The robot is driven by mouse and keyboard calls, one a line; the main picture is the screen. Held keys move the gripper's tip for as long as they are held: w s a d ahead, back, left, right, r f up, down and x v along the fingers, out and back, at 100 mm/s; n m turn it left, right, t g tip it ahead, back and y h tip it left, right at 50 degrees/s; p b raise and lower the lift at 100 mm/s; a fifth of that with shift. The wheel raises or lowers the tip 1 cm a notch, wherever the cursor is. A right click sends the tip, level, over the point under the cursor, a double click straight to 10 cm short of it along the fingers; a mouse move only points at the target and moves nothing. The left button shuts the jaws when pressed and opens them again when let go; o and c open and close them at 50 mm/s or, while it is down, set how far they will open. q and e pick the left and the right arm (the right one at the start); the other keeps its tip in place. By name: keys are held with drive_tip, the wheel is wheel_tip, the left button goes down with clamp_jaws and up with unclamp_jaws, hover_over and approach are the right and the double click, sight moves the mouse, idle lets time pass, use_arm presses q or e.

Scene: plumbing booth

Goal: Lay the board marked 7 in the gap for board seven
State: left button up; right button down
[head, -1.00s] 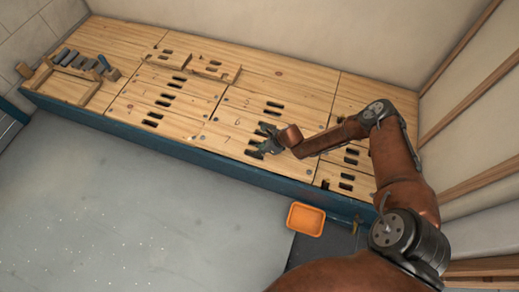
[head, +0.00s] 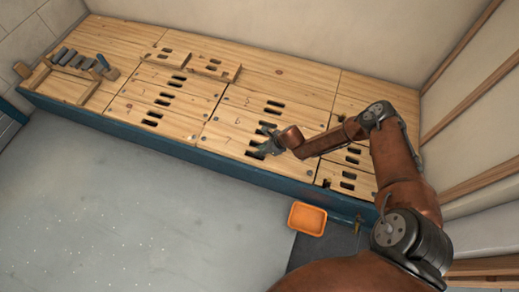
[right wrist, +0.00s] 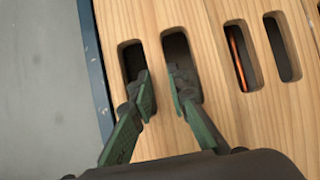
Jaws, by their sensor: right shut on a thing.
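The board marked 7 (head: 226,141) is the front board of the middle section, along the blue front edge of the bench. It lies about level with the board behind it; I cannot tell whether it is fully seated. My right gripper (head: 263,149) is over its pair of slots, covering part of them. In the right wrist view, the fingers (right wrist: 160,88) reach into the two slots and are shut on the wood strip between them. The board (right wrist: 150,22) runs along the blue edge in that view. The gap under it is hidden. My left gripper is not in view.
Other slotted boards (head: 285,96) lie behind and to the sides. A raised wooden piece (head: 190,62) stands at the back. A wooden rack (head: 90,72) with grey cylinders is at the far left. An orange tray (head: 307,218) is in front. Something orange shows inside a neighbouring slot (right wrist: 238,58).

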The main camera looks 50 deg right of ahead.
drive_tip(key=shift+w+f+b, duration=0.1)
drive_tip(key=shift+f+b, duration=0.25)
drive_tip(key=shift+f, duration=0.6)
idle(0.8)
drive_tip(key=shift+s+f, duration=0.2)
drive_tip(key=shift+f, duration=0.1)
drive_tip(key=c, duration=2)
unclamp_jaws()
drive_tip(key=shift+f, duration=0.2)
drive_tip(key=shift+o, duration=1.2)
drive_tip(key=shift+w+r, duration=0.1)
drive_tip(key=shift+r, duration=0.05)
drive_tip(key=v, duration=1.2)
